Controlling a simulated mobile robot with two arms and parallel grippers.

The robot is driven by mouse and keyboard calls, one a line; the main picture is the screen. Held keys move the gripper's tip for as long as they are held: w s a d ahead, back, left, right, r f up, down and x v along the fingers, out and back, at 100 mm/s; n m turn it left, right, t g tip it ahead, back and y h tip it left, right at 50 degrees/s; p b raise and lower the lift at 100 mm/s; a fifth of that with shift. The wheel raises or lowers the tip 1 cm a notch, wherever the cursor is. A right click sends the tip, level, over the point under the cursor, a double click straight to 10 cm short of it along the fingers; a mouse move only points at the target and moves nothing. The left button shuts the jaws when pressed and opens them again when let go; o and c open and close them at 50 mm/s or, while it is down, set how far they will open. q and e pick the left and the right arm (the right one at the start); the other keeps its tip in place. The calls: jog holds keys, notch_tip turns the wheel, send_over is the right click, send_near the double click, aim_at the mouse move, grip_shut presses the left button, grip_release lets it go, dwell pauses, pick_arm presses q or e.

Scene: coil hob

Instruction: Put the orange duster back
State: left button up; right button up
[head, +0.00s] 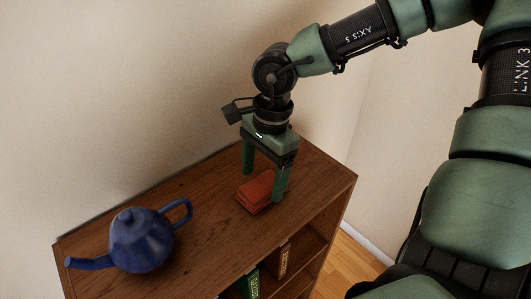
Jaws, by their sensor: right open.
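The orange duster (257,193) is a folded orange-red cloth. It lies flat on top of the wooden shelf unit (217,224), toward the right part of the top. My right gripper (263,184) points down over the duster with its two green fingers apart. One finger is at the duster's right side and partly covers its edge; the other is behind and to the left of it. I cannot tell whether either finger touches the cloth. My left gripper is not in view.
A blue teapot (141,240) stands on the left of the shelf top, its spout pointing left. Books, one green (249,284) and one brown (285,260), stand in the shelf below. A wall runs behind the unit. Bare top lies between teapot and duster.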

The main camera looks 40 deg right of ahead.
aim_at(269, 181)
notch_tip(269, 181, up, 10)
jog(key=d+b, duration=0.1)
jog(key=shift+d+r, duration=0.15)
jog(key=shift+d, duration=0.15)
jog(key=shift+s, duration=0.1)
dwell(0.4)
